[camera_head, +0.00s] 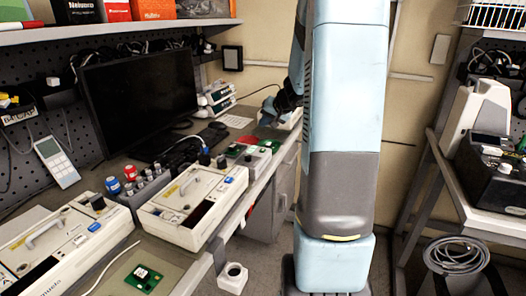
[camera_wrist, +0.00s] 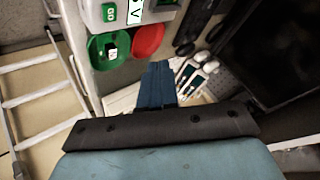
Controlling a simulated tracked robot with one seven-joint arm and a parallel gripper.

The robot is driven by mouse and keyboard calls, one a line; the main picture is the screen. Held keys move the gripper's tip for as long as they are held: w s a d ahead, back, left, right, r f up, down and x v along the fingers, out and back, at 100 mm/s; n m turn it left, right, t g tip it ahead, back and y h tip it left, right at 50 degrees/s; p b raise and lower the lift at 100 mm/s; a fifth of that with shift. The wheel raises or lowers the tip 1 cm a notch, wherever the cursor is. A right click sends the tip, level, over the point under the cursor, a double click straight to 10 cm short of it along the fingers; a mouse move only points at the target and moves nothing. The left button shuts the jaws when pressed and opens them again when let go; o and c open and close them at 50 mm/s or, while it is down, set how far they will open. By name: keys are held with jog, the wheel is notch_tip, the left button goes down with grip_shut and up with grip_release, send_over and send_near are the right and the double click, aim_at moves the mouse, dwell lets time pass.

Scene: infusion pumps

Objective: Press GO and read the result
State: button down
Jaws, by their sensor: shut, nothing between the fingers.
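The green GO button (camera_wrist: 109,12) is at the top of the wrist view, on a pale grey tester (camera_wrist: 92,12). A white display (camera_wrist: 135,11) with a dark "V" is beside it, cut off by the picture edge. A green dish (camera_wrist: 97,52) with a small chip in it and an empty red dish (camera_wrist: 148,41) lie next to the tester. My gripper (camera_wrist: 158,68) is shut and empty, its blue fingertips below the dishes in the picture and apart from the button. In the head view my gripper (camera_head: 267,118) is partly hidden by my arm. The tester (camera_head: 256,159) stands on the bench there.
Opened pumps (camera_head: 193,200), a dark monitor (camera_head: 140,98) and a row of small bottles (camera_head: 150,185) crowd the bench. A green circuit board (camera_head: 143,278) lies at the front. A rack with a black case (camera_head: 492,172) stands at the right.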

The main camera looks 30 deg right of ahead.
aim_at(265, 150)
jog(key=shift+f, duration=4)
jog(key=shift+f, duration=0.75)
jog(key=shift+r, duration=0.85)
jog(key=shift+r, duration=2.5)
